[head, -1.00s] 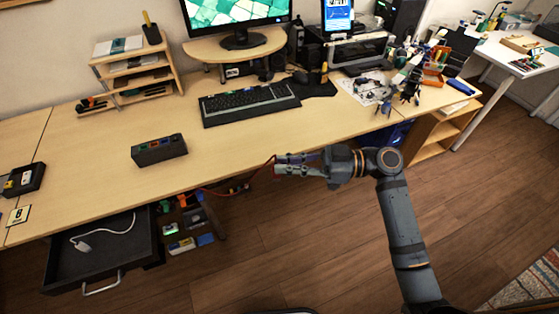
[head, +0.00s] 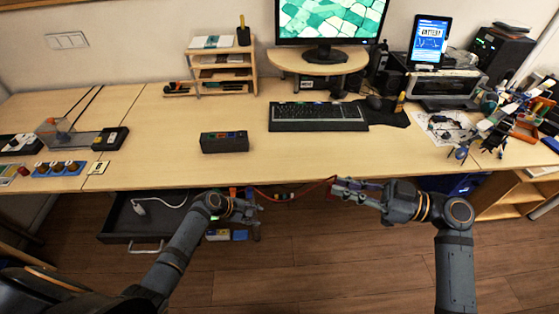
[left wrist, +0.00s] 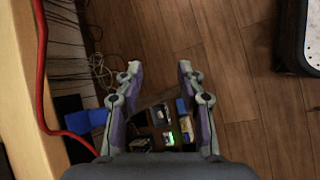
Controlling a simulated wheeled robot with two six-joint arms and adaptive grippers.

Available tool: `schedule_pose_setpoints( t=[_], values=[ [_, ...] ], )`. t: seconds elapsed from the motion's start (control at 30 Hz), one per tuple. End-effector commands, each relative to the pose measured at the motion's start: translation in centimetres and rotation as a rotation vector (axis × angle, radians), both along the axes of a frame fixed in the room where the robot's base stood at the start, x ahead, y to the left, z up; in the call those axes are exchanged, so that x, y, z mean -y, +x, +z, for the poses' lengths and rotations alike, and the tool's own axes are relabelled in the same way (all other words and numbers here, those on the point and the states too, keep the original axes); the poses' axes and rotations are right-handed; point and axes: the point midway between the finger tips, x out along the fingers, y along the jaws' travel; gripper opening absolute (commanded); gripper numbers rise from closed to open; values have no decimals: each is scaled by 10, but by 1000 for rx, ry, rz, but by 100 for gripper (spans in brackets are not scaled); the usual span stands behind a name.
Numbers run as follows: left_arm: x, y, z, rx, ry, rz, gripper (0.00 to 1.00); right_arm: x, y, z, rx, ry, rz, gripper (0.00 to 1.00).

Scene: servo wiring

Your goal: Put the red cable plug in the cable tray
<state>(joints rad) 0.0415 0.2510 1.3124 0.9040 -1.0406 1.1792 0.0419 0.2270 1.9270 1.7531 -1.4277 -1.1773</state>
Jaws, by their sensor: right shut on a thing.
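My right gripper (head: 340,188) is shut on the end of the red cable (head: 318,187) in front of the desk's front edge. The plug itself is mostly hidden by the fingers. The cable runs left along the desk edge; it also shows in the left wrist view (left wrist: 40,75), left of the gripper. My left gripper (head: 256,210) is in front of the desk edge, left of the right gripper. Its fingers (left wrist: 159,70) are apart and empty in the left wrist view. A dark open drawer-like tray (head: 120,225) with a white cable (head: 160,205) in it sits under the desk at left.
A black box with coloured slots (head: 224,145) stands on the desk, behind the left gripper. A keyboard (head: 318,117) lies further right. Small items (left wrist: 170,130) lie in an organiser below the left gripper. The desk's middle front is clear.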

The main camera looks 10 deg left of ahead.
Motion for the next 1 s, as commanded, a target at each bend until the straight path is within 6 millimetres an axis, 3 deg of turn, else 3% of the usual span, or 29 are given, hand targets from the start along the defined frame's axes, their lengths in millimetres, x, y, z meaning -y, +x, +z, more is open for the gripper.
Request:
schedule_pose_setpoints(
  t=[0.03,0.1,0.23,0.37,0.5,0.6,0.7,1.0],
  values=[
    [9,15,32,-2,-75,20,39,0,0,0,0,0,0,0],
    [25,28,77,-24,-189,40,39,0,0,0,0,0,0,0],
    [53,38,163,-88,-380,31,39,0,0,0,0,0,0,0],
    [78,26,248,-179,-530,-31,39,0,0,0,0,0,0,0],
    [97,-5,322,-292,-612,-129,39,0,0,0,0,0,0,0],
    [104,-29,356,-360,-629,-187,39,0,0,0,0,0,0,0],
    [107,-46,375,-407,-627,-227,39,0,0,0,0,0,0,0],
    [112,-56,384,-437,-626,-249,39,0,0,0,0,0,0,0]
  ],
)
